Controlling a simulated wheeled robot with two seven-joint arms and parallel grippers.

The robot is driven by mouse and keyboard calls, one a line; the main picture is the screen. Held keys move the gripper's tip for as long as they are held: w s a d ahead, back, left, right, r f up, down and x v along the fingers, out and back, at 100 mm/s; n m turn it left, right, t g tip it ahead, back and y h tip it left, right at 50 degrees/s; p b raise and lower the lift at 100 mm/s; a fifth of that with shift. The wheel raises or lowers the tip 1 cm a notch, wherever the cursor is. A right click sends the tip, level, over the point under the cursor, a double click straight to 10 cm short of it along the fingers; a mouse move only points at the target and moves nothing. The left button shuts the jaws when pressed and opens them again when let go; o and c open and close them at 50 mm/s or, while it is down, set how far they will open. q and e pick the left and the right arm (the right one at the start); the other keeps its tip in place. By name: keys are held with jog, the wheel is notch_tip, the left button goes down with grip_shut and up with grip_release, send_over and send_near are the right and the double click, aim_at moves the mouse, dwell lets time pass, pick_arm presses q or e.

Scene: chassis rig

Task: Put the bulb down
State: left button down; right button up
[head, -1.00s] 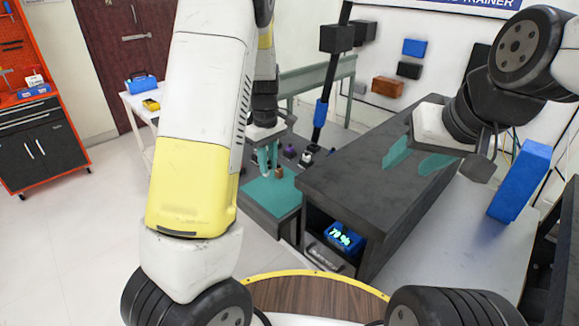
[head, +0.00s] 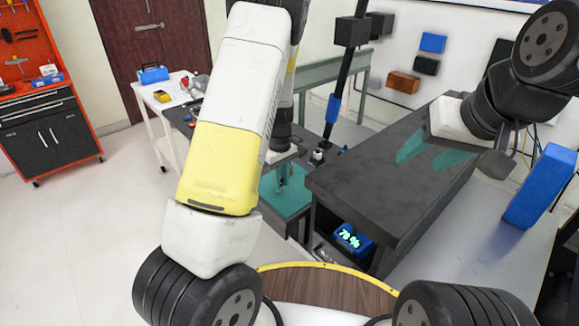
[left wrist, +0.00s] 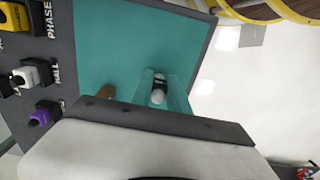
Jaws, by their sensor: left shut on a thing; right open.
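My left gripper (head: 283,176) is low over the teal mat of the bench (head: 291,200) in the head view, partly hidden by my own arm. In the left wrist view, its translucent teal fingers (left wrist: 162,91) are shut on a white bulb with a dark band (left wrist: 158,98). The bulb is over the teal surface (left wrist: 120,50), near its edge; I cannot tell whether it touches. The bulb cannot be made out in the head view. My right gripper (head: 430,151) is open and empty above the dark bench top (head: 370,160).
Yellow, white and purple connectors (left wrist: 43,115) line a dark labelled panel. A white side table (head: 150,105) stands behind left.

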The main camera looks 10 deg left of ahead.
pick_arm(q)
jog(key=shift+f, duration=0.1)
jog(key=c, duration=1.3)
grip_release()
jog(key=shift+o, duration=0.2)
notch_tip(320, 180, up, 12)
jog(key=s+d+r+m+t+h, duration=0.1)
jog(key=s+r+m+t, duration=0.2)
jog(key=s+r+m, duration=0.2)
jog(key=s+r+m+t+h, duration=0.1)
jog(key=s+r+m+t, duration=0.2)
jog(key=s+r, duration=0.9)
jog(key=s+m, duration=0.3)
jog(key=s, duration=0.3)
jog(key=shift+s+d+r, duration=0.3)
jog(key=shift+s+d, duration=0.05)
jog(key=shift+s, duration=0.05)
